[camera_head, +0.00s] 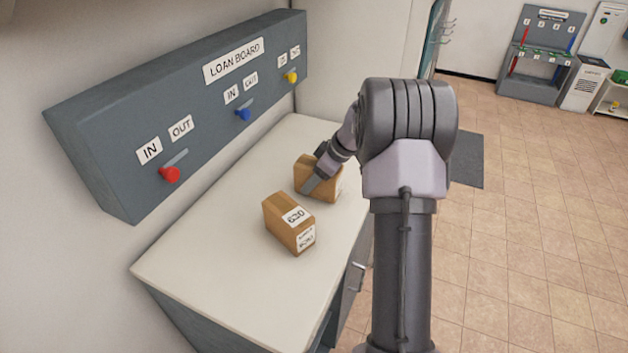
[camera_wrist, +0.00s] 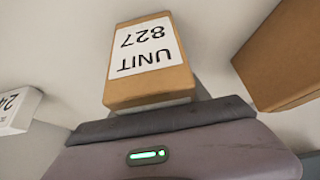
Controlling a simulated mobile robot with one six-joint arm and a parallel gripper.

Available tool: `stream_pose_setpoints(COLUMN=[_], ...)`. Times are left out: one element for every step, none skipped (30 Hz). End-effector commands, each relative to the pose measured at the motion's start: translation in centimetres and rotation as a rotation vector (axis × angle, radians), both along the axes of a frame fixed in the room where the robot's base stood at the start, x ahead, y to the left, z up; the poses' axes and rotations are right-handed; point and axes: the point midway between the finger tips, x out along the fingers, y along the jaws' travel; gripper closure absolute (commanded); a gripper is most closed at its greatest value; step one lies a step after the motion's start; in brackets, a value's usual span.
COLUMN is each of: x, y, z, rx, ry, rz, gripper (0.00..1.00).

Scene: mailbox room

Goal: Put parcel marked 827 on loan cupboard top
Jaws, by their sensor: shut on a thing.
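The parcel marked UNIT 827 is a brown cardboard box with a white label, seen close up in the wrist view (camera_wrist: 152,90). In the head view the parcel (camera_head: 329,189) is at the far part of the pale loan cupboard top (camera_head: 205,260). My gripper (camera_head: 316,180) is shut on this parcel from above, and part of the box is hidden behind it. The parcel is at or just above the top; I cannot tell whether it touches.
A second brown parcel (camera_head: 280,218) with white labels stands nearer on the cupboard top, close to the held one. The grey loan board (camera_head: 190,110) with red, blue and yellow levers rises along the back. The near left of the top is clear.

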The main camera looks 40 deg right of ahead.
Motion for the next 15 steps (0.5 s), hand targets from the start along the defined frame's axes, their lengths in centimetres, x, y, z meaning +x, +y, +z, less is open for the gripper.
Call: stream_pose_setpoints(x=[0.02,0.01,-0.02,-0.02,-0.02,-0.01,-0.02,-0.02,-0.01,-0.02,-0.02,-0.02,-0.02,-0.02,-0.03], y=[-0.01,0.00,0.00,0.00,0.00,0.00,0.00,0.00,0.00,0.01,0.00,0.00,0.00,0.00,0.01], z=[-0.21,-0.30,-0.38,-0.30,-0.27,-0.26,-0.25,-0.25,-0.25,-0.25,-0.24,-0.24,-0.24,-0.24,-0.13], rx=[0.000,0.000,0.000,0.000,0.000,0.000,0.000,0.000,0.000,0.000,0.000,0.000,0.000,0.000,0.000], ry=[-0.001,-0.001,0.000,0.000,0.000,0.000,0.000,0.000,0.000,0.000,0.000,0.000,0.000,0.000,0.000], rz=[0.000,0.000,0.000,0.000,0.000,0.000,0.000,0.000,0.000,0.000,0.000,0.000,0.000,0.000,0.000], gripper=[1.00,1.00,0.44,0.38,0.32,0.24,0.24,0.24,0.24,0.24,0.24,0.24,0.24,0.24,0.24])
